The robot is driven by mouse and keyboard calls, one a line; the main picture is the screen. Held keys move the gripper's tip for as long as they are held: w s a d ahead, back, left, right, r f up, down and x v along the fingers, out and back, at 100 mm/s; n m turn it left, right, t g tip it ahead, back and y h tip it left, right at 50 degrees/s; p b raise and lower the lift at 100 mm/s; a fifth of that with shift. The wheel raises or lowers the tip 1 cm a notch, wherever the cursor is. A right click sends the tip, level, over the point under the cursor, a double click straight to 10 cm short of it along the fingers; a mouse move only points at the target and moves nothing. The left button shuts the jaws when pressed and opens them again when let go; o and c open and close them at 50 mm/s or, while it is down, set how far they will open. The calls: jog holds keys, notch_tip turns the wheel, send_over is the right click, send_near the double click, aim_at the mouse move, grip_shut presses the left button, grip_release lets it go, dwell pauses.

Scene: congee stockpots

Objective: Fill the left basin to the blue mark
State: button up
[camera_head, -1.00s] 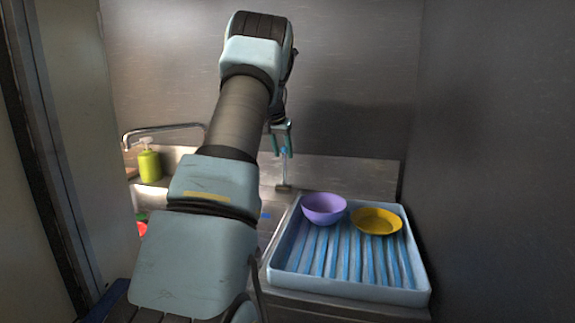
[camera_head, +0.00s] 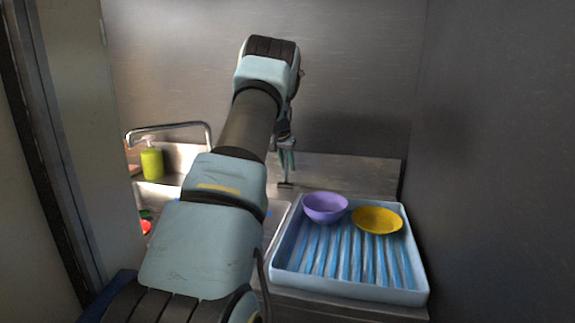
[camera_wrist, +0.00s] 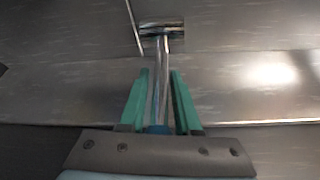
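A metal lever (camera_wrist: 160,85) with a blue end stands up from a small base on the counter behind the sink. In the head view it shows just below my gripper (camera_head: 287,158). In the wrist view my gripper (camera_wrist: 159,74) has its two teal fingers on either side of the lever, seemingly with narrow gaps. The blue end is close to the palm. The bent metal spout (camera_head: 170,127) is at the left. The left basin (camera_head: 152,196) is mostly hidden by my arm. I cannot see its water level, or a mark in it.
A pale blue ribbed tray (camera_head: 420,262) at the right holds a purple bowl (camera_head: 324,208) and a yellow bowl (camera_head: 377,220). A green soap bottle (camera_head: 152,163) stands behind the left basin. Red and green items (camera_head: 145,225) show beside my arm. Walls close in both sides.

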grip_shut()
dwell(1.0)
